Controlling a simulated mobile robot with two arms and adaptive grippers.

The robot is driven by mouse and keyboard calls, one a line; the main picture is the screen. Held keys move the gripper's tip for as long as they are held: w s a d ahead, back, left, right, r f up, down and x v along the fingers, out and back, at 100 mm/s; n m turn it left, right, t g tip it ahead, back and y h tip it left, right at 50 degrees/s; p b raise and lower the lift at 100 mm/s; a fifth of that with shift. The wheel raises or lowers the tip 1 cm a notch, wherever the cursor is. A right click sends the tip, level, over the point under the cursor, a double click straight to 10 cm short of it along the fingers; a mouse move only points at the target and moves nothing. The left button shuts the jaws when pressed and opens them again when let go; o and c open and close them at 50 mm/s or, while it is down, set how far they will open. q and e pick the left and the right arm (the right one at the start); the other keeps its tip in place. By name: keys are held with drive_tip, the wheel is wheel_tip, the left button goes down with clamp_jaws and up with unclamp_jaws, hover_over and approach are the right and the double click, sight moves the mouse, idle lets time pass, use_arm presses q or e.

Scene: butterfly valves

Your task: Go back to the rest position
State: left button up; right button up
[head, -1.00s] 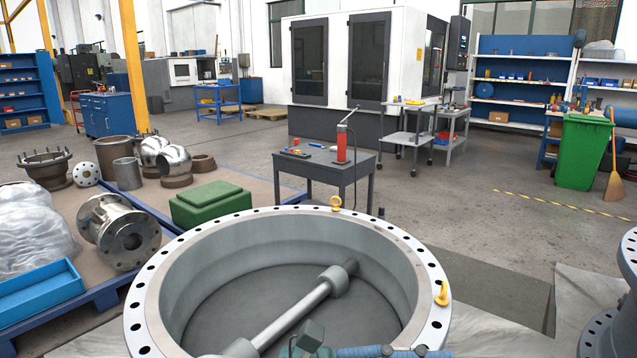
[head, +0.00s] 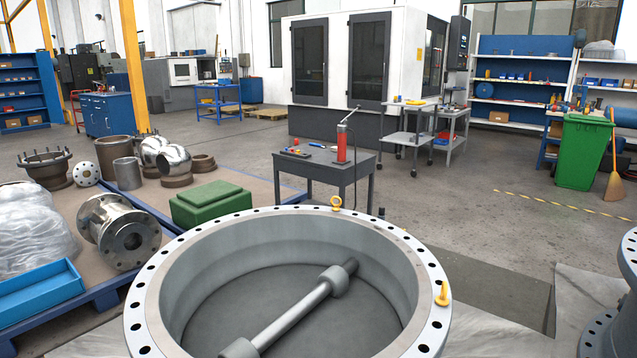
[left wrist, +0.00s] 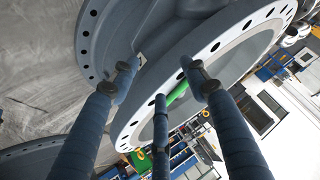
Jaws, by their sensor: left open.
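The large grey valve body (head: 400,240) stands open at the front of the head view. Its flange ring has bolt holes all round, and a disc with a shaft (head: 295,315) lies across its inside. Two yellow lifting eyes, one at the back (head: 336,203) and one at the right (head: 442,294), sit on the rim. My left gripper (left wrist: 160,82) shows only in the left wrist view. Its blue-grey fingers are spread apart with nothing visibly held, and the valve flange (left wrist: 207,62) fills the view behind them. My right gripper is in neither view.
A small dark table (head: 350,180) with a red tool stands behind the valve. On the left, a pallet (head: 190,220) carries pipe parts and a green box (head: 210,204). Another flanged body (head: 628,265) is at the right edge. Open floor lies beyond.

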use_arm(q)
drive_tip(key=s+f+n+g, duration=0.2)
drive_tip(key=s+f+g, duration=0.35)
drive_tip(key=s, duration=0.75)
wheel_tip(320, 180, down, 20)
drive_tip(key=s+a+r+g+p, duration=0.1)
drive_tip(key=s+r+p, duration=0.4)
drive_tip(key=p, duration=1.2)
drive_tip(key=s+a+r+g+p, duration=0.1)
drive_tip(key=s+r+p, duration=0.5)
drive_tip(key=s+p, duration=0.8)
drive_tip(key=a+p, duration=0.1)
drive_tip(key=p, duration=0.2)
drive_tip(key=shift+s+m+p, duration=0.3)
drive_tip(key=shift+m+p, duration=0.05)
drive_tip(key=shift+m, duration=0.05)
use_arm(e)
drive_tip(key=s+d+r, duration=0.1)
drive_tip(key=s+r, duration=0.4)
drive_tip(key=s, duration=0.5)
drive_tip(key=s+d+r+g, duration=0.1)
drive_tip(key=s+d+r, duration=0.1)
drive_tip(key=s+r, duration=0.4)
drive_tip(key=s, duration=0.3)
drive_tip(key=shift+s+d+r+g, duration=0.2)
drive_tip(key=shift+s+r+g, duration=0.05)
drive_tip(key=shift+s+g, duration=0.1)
